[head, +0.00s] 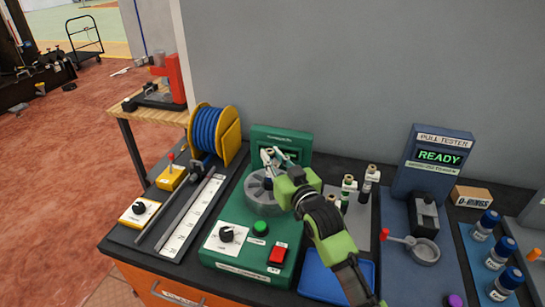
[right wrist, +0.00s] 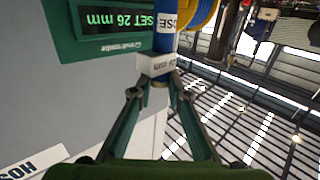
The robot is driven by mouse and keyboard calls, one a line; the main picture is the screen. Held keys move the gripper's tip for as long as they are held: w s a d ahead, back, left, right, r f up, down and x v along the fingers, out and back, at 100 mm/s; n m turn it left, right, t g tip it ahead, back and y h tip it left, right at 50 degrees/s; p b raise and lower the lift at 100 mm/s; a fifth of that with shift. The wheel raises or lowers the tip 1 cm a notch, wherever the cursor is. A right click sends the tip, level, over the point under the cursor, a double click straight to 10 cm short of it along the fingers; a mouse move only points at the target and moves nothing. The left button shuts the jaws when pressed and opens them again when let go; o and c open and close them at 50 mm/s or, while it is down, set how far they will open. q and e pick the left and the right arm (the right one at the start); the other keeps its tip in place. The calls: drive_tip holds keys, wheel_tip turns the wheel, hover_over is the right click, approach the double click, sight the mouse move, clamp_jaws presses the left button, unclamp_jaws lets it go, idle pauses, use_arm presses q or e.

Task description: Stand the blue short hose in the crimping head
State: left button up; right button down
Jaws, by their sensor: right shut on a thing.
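The green crimping machine (head: 250,240) stands mid-bench, with its round grey crimping head (head: 258,187) on top. Its display reads "SET 26 mm" in the right wrist view (right wrist: 115,18). My right gripper (head: 272,158) is over the crimping head. The hose's lower end and any contact with the crimping head are hidden. My left gripper is not in view.
A blue hose reel (head: 233,140) and a measuring strip (head: 190,222) are left of the machine. Several capped fittings (head: 348,187) stand close on the right.

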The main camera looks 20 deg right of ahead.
drive_tip(key=shift+f+b, duration=0.35)
drive_tip(key=shift+f, duration=0.1)
drive_tip(key=c, duration=2.2)
unclamp_jaws()
drive_tip(key=shift+s+d+f+p, duration=0.1)
drive_tip(key=shift+s+p, duration=0.35)
drive_tip(key=shift+s, duration=0.15)
drive_tip(key=shift+s+d+p, duration=0.15)
drive_tip(key=shift+s+p, duration=0.35)
drive_tip(key=shift+s, duration=0.5)
drive_tip(key=shift+s+d+p, duration=0.1)
drive_tip(key=shift+s+p, duration=0.35)
drive_tip(key=shift+s, duration=0.55)
drive_tip(key=s, duration=0.2)
drive_tip(key=s+p, duration=0.1)
drive_tip(key=s, duration=0.1)
drive_tip(key=s+p, duration=0.1)
drive_tip(key=s, duration=0.1)
drive_tip(key=shift+d, duration=0.35)
